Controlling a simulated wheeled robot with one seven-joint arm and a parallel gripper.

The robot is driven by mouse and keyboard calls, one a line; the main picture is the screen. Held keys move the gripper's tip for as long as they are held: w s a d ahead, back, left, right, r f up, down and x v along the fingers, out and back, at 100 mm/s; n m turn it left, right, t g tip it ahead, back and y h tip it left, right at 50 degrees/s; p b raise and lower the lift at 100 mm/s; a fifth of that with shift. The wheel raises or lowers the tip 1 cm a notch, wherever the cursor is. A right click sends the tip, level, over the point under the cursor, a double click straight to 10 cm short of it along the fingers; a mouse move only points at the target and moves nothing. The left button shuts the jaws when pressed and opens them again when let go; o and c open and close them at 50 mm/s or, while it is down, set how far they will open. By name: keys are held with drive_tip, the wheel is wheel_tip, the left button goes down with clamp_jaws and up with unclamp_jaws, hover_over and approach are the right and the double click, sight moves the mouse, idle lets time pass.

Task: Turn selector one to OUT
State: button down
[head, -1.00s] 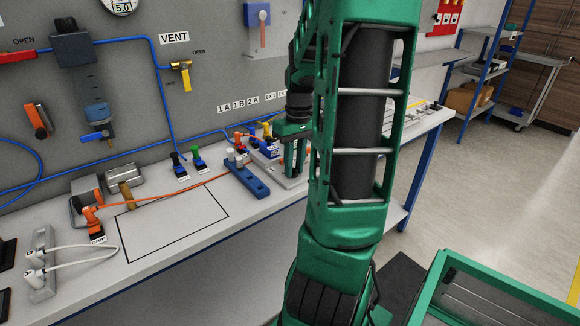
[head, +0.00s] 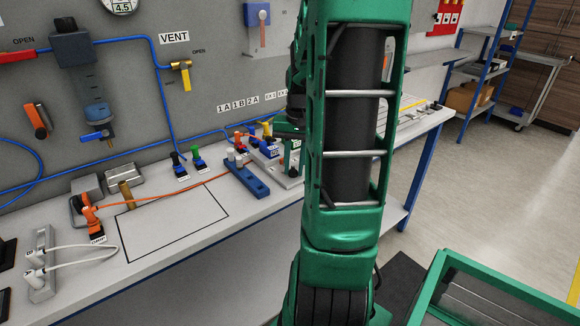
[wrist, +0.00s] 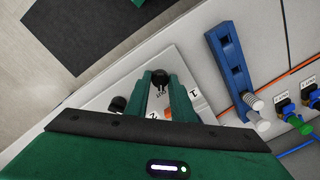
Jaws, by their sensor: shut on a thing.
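Selector one is a black knob (wrist: 160,78) on a pale plate, in the upper middle of the wrist view, in line with the label 1 (wrist: 194,95). My gripper (wrist: 161,80) has its two green fingers shut on this knob. Small lettering that looks like OUT (wrist: 161,94) shows between the fingers. Which way the knob points I cannot tell. A second black knob (wrist: 117,103) lies to the left, in line with the label 2 (wrist: 152,115). In the head view, my gripper (head: 291,160) is at the plate, partly hidden by my arm.
A blue block with plugs (wrist: 229,62) stands to the right of the plate; it also shows in the head view (head: 247,178). Several coloured hose fittings (wrist: 300,124) lie beyond it. The bench's outlined area (head: 172,220) is clear. A green-framed cart (head: 500,290) stands at lower right.

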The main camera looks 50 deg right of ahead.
sight(294, 169)
drive_tip(key=shift+w+a, duration=0.15)
drive_tip(key=shift+a, duration=0.1)
drive_tip(key=c, duration=1.5)
unclamp_jaws()
drive_tip(key=shift+d+r, duration=0.1)
drive_tip(key=r, duration=1)
drive_tip(key=shift+s+d+r, duration=0.15)
drive_tip(key=shift+s+r, duration=0.1)
drive_tip(key=shift+r, duration=0.05)
drive_tip(key=s+a+f+n, duration=0.1)
drive_tip(key=s+a+f, duration=0.1)
drive_tip(key=s+a, duration=0.2)
drive_tip(key=s+a+f+n, duration=0.2)
drive_tip(key=s+a, duration=0.2)
drive_tip(key=a, duration=0.3)
drive_tip(key=s+a+f+n, duration=0.1)
drive_tip(key=s+a+f, duration=0.1)
drive_tip(key=s+a, duration=0.3)
drive_tip(key=shift+a+f+n+g, duration=0.2)
drive_tip(key=shift+a+n+g, duration=0.1)
drive_tip(key=shift+a, duration=0.1)
